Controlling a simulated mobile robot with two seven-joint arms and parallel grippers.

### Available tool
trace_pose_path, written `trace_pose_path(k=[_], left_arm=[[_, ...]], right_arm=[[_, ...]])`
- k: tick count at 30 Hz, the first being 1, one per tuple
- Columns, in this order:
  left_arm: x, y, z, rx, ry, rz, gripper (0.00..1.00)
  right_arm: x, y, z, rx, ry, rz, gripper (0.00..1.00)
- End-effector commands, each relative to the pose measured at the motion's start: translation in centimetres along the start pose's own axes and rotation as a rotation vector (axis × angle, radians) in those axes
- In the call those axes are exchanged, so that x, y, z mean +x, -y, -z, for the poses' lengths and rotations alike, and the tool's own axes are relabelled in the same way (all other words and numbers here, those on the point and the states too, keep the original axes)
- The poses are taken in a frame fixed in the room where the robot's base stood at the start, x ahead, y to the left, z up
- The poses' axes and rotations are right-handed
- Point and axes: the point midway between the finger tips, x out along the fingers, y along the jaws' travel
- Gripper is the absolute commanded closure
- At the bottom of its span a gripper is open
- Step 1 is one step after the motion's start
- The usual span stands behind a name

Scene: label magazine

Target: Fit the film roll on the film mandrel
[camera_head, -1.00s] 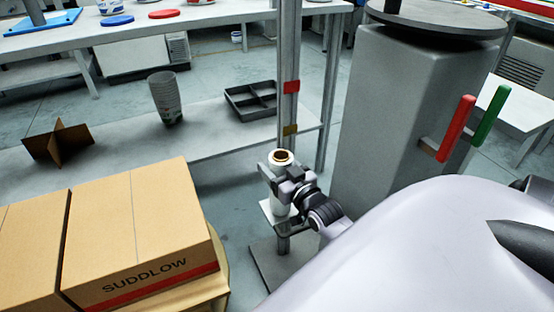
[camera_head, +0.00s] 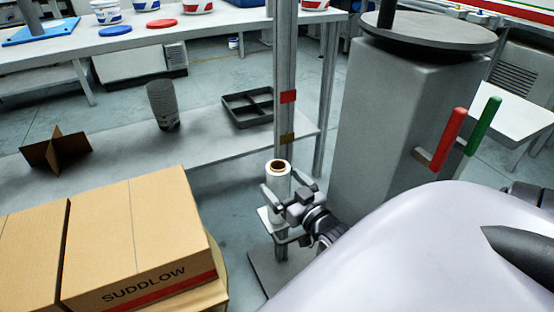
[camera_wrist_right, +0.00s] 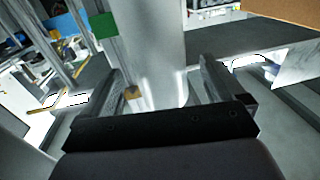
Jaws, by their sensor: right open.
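The film roll (camera_head: 279,177) is white with a brown core ring at its top. It stands upright over a small white plate (camera_head: 264,217) on the grey post. No mandrel shows apart from the roll; whether one is inside the core cannot be told. My right gripper (camera_head: 289,190) is open at the roll, its fingers apart on either side. In the right wrist view the white roll (camera_wrist_right: 160,60) stands between the two spread fingers (camera_wrist_right: 158,84); contact cannot be made out. My left gripper is not in view.
The grey post (camera_head: 285,70) with red and yellow marks rises behind the roll. A grey pedestal (camera_head: 400,110) with a round top stands close on the right. Cardboard boxes (camera_head: 140,240) are at front left. A low bench (camera_head: 205,150) holds a black tray (camera_head: 248,108).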

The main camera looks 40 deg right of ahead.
Motion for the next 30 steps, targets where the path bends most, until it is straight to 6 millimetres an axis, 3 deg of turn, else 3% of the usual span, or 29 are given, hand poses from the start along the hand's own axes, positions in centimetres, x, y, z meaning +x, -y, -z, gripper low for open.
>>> trace_pose_path(k=[3, 9, 30], left_arm=[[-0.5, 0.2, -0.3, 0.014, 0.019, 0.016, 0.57], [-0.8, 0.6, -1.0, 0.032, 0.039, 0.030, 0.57], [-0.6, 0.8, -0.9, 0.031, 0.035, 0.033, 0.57]], right_arm=[[-1.5, 0.0, 0.1, 0.000, 0.001, 0.000, 0.04], [-2.6, 0.0, 0.1, 0.000, -0.002, 0.000, 0.04], [-2.6, 0.0, 0.1, 0.000, -0.002, 0.000, 0.04]])
